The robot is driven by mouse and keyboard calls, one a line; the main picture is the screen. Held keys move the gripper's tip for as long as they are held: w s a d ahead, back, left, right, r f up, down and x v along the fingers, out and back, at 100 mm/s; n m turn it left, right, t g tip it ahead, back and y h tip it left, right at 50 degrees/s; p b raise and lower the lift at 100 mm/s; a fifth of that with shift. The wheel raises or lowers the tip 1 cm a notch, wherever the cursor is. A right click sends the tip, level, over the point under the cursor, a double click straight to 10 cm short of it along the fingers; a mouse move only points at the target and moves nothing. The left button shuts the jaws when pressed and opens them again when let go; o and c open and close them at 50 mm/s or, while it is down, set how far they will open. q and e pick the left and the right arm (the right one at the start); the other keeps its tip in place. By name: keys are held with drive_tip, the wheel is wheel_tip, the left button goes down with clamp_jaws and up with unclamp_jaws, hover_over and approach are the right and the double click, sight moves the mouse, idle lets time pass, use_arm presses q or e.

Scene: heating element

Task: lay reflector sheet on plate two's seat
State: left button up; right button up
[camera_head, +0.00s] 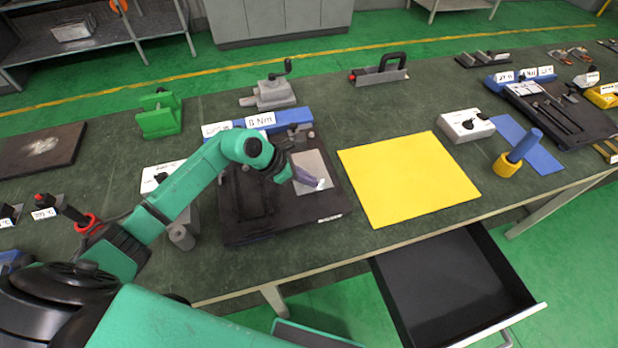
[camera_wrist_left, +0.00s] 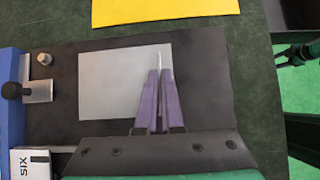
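A thin light-grey reflector sheet (camera_head: 309,171) lies over the right half of a dark plate (camera_head: 243,228) in the head view. In the left wrist view the sheet (camera_wrist_left: 108,88) looks flat and square to the plate (camera_wrist_left: 205,85), with a thin pale strip standing up near its right edge. My left gripper (camera_head: 320,184) is above the sheet, its purple fingers pointing down. The fingers (camera_wrist_left: 158,75) are close together around that strip. I cannot tell whether the sheet touches the plate. My right gripper is not in view.
A blue block with labels (camera_head: 290,121), one reading "8 Nm", stands behind the plate. A yellow mat (camera_head: 408,178) lies to the right. An open, empty-looking drawer (camera_head: 450,290) juts out below the table's front edge. A white box (camera_head: 466,125) stands beyond the mat.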

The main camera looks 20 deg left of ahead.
use_arm(q)
drive_tip(key=o, duration=0.4)
drive_tip(key=b+v, duration=0.2)
drive_tip(key=v, duration=1)
drive_tip(key=shift+r+b, duration=0.1)
drive_tip(key=shift+b, duration=0.3)
